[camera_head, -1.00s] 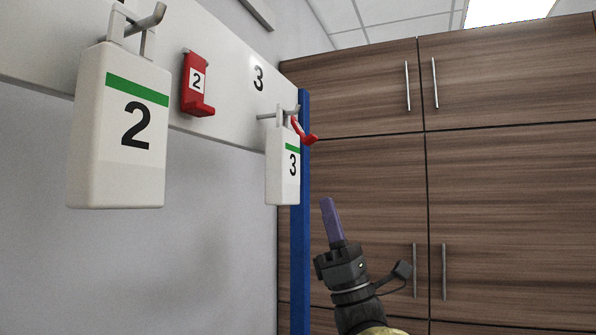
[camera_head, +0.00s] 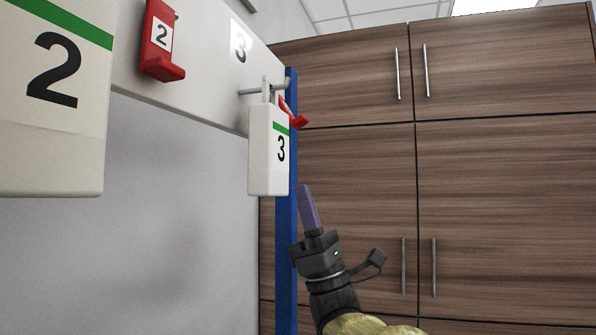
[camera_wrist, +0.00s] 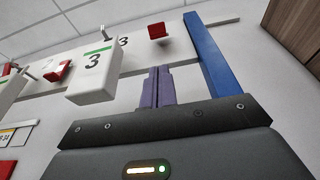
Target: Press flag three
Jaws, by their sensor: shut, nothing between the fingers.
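The red flag three (camera_head: 294,115) is on the white board, mostly hidden behind the white block marked 3 (camera_head: 265,155) that hangs from a hook in front of it. In the wrist view the red flag (camera_wrist: 157,31) shows clear, to the right of the block (camera_wrist: 92,76) and beyond my fingertips. My gripper (camera_head: 305,188) has purple fingers held together and empty, pointing up. It is just right of the block's lower part in the head view, below the flag and apart from it.
The red flag two (camera_head: 158,42) and a large white block marked 2 (camera_head: 50,120) are at the left. A blue post (camera_head: 286,225) stands at the board's end. Wooden cabinets (camera_head: 470,180) with metal handles fill the right.

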